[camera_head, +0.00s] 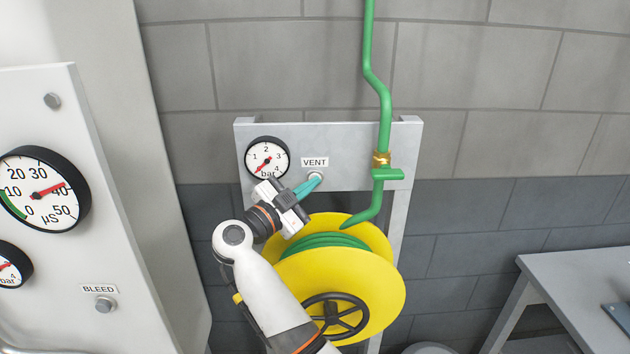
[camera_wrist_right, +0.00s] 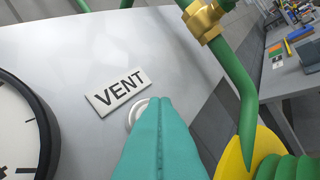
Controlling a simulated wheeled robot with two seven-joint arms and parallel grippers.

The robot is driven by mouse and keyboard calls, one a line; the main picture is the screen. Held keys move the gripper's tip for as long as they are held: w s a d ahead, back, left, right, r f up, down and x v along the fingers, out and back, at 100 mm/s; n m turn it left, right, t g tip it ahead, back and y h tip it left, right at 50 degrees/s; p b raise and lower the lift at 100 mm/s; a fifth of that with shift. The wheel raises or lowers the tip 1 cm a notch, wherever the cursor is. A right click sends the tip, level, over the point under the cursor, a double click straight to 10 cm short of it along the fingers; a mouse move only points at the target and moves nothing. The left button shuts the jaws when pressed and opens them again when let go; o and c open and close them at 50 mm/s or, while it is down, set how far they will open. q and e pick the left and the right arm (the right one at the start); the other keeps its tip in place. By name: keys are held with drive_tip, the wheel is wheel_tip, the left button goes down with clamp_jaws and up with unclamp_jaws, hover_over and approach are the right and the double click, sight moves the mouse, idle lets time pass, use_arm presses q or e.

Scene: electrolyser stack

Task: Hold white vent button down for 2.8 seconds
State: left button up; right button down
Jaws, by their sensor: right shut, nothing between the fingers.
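The white vent button (camera_head: 315,176) sits on a grey panel (camera_head: 340,140) just below the VENT label (camera_head: 315,162). My right gripper (camera_head: 316,180) is shut and empty, its teal fingertips at the button. In the right wrist view, the closed teal fingers (camera_wrist_right: 160,130) cover most of the white button (camera_wrist_right: 135,112), and only its left rim shows. The VENT label (camera_wrist_right: 118,92) is just up and left of the fingertips. Whether the button is pressed in cannot be told. My left gripper is not in view.
A round gauge (camera_head: 267,158) is left of the button. A green pipe with a brass fitting (camera_head: 381,159) runs at right. A yellow hose reel (camera_head: 385,285) is below. A white panel with gauges and a BLEED button (camera_head: 105,304) is at left, a grey table (camera_head: 580,270) at right.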

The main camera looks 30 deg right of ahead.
drive_tip(key=shift+s, duration=0.1)
idle(0.3)
drive_tip(key=shift+s+a+p, duration=0.45)
drive_tip(key=shift+s+p, duration=0.15)
drive_tip(key=shift+s, duration=0.05)
drive_tip(key=shift+s+a+p, duration=0.45)
drive_tip(key=shift+s, duration=0.25)
drive_tip(key=shift+s+a+p, duration=0.4)
drive_tip(key=shift+s+p, duration=0.1)
drive_tip(key=shift+s, duration=0.25)
drive_tip(key=shift+s+a+p, duration=0.45)
drive_tip(key=shift+s, duration=0.25)
